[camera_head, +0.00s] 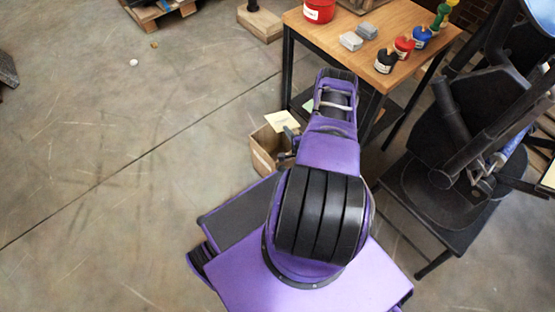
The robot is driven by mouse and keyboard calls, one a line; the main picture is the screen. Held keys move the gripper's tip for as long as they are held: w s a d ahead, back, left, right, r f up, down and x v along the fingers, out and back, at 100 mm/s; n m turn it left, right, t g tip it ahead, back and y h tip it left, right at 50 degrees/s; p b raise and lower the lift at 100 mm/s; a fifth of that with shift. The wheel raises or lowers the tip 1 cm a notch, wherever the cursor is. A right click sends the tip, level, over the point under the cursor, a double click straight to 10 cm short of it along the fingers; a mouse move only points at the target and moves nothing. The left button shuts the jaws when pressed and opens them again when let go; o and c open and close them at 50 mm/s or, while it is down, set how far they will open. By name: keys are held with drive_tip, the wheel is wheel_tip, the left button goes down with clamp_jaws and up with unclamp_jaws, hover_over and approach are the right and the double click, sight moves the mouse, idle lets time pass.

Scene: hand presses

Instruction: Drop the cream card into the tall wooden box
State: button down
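The cream card (282,122) shows at the back rim of the tall wooden box, partly over its opening in the picture. I cannot tell whether it is above the rim or resting on it. The tall wooden box (262,158) stands on the floor left of my arm, its top open and its right side hidden by my arm. My gripper (291,135) is a small dark shape at the box's right side, just below the card. It is mostly hidden by my purple arm, so its fingers and any grip on the card are unclear.
A wooden-topped table (337,28) stands behind, with a red tub (319,10), grey blocks (359,35) and several colored bottles on it. A dark chair (450,150) is at the right. A wooden block with a post (259,22) stands at the back. The floor at left is mostly clear.

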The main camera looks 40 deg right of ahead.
wheel_tip(320, 180, down, 4)
drive_tip(key=shift+f+b, duration=0.1)
drive_tip(key=shift+b, duration=1.15)
drive_tip(key=c, duration=1)
unclamp_jaws()
